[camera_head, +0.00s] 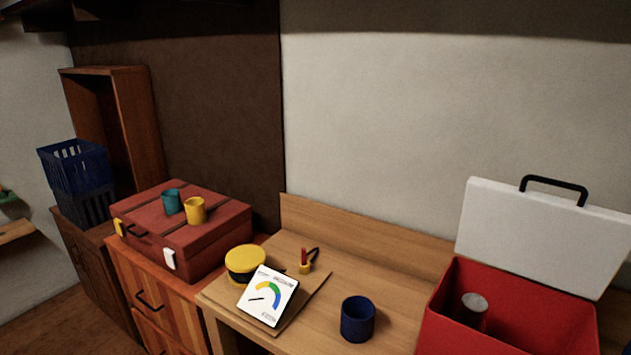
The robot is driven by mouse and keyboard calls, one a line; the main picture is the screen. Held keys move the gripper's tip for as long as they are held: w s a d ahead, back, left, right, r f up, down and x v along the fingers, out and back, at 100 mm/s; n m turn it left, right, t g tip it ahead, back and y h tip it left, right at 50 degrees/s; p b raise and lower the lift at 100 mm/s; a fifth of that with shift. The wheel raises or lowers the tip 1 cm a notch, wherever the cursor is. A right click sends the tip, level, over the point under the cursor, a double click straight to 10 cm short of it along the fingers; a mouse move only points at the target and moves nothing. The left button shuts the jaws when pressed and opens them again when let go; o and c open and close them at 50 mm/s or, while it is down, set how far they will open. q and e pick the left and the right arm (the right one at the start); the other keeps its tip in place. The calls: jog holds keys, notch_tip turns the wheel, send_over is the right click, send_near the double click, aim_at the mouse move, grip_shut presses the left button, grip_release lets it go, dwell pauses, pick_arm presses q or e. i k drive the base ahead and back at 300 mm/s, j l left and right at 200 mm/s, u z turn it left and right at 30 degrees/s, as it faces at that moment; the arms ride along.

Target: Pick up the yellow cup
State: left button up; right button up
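A small yellow cup (196,211) stands upright on the lid of a closed dark red case (186,242), on the wooden cabinet at the left. A teal cup (173,201) stands close behind it to the left. A larger dark blue cup (358,318) stands on the wooden desk, near its front edge. Neither of my grippers is in the head view, so their state does not show.
A yellow-topped round container (245,262), a white card with a coloured gauge (267,296) and a small red-and-yellow item (305,262) are on a board. An open red box (508,315) with a raised white lid (540,232) stands right. Blue baskets (78,182) stand far left.

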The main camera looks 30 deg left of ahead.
aim_at(195, 208)
jog(key=u, duration=1.8)
